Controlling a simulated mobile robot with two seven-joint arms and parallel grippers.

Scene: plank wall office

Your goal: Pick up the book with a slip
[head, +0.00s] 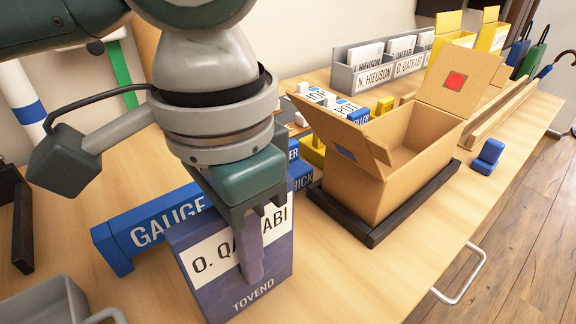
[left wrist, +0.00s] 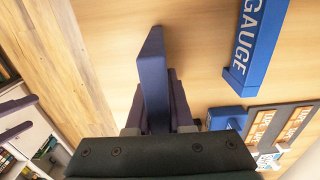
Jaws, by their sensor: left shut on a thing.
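A dark purple book (head: 215,296) with a white paper slip reading "O. QATRABI" (head: 208,262) and the word "TOVEND" below stands upright near the front of the table. My left gripper (head: 251,262) comes down from above and is shut on the book, with one finger across its front face over the slip. The other finger is hidden behind the book. In the left wrist view the book (left wrist: 152,80) shows edge-on between the fingers. I cannot tell whether its bottom touches the table. My right gripper is in neither view.
A blue "GAUGE" block (head: 118,246) stands close behind the book. An open cardboard box (head: 375,183) sits on a dark frame (head: 372,238) to the right. A grey card holder (head: 349,78) stands at the back. A grey bin (head: 45,304) is at front left. Table front right is clear.

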